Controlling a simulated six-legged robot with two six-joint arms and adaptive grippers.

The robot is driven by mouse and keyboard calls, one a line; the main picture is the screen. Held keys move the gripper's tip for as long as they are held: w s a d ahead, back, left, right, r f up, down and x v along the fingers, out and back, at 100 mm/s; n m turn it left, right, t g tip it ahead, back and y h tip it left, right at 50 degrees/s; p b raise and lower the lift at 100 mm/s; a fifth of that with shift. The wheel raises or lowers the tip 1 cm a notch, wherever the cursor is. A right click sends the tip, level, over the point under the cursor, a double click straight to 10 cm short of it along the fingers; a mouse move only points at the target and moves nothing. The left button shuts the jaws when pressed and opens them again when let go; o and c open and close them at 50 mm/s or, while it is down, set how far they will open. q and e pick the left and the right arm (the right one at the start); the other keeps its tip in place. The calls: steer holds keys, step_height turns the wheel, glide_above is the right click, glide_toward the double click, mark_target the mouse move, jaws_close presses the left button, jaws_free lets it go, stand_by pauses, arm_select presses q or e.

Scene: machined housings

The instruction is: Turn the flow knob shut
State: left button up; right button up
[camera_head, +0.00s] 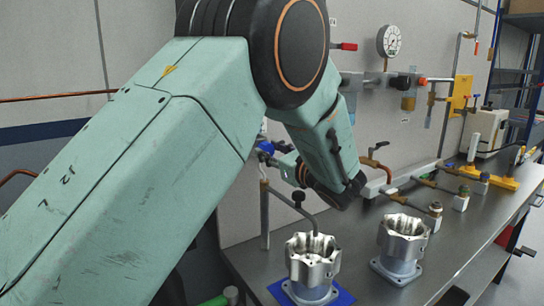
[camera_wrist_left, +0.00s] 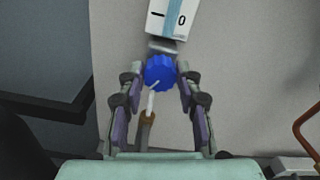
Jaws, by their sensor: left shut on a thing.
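The blue flow knob (camera_wrist_left: 159,72) is in the middle of the left wrist view, with a pale pointer line running to its lower edge. A white label (camera_wrist_left: 172,17) with a dash, a 0 and a blue stripe is above it. My left gripper (camera_wrist_left: 160,75) has one finger on each side of the knob and is shut on it. In the head view the knob (camera_head: 266,147) is a small blue patch beside the left gripper (camera_head: 274,158), partly hidden by my left arm. My right gripper is in neither view.
A steel bench (camera_head: 365,284) carries two machined housings (camera_head: 312,258) (camera_head: 403,238), one on a blue mat (camera_head: 342,298). A gauge (camera_head: 388,40) and pipework are on the wall. A copper pipe (camera_wrist_left: 306,130) is at right in the wrist view.

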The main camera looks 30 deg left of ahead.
arm_select(q)
steer(key=n+b, duration=0.4)
steer(key=b, duration=0.1)
steer(key=shift+s+f, duration=0.1)
steer(key=shift+f, duration=0.2)
steer(key=shift+r+n+b, duration=0.1)
steer(key=shift+n+b, duration=0.8)
steer(key=shift+b, duration=0.25)
steer(key=o, duration=1.1)
steer(key=shift+a, duration=0.15)
steer(key=shift+o, duration=0.2)
steer(key=shift+r, duration=0.2)
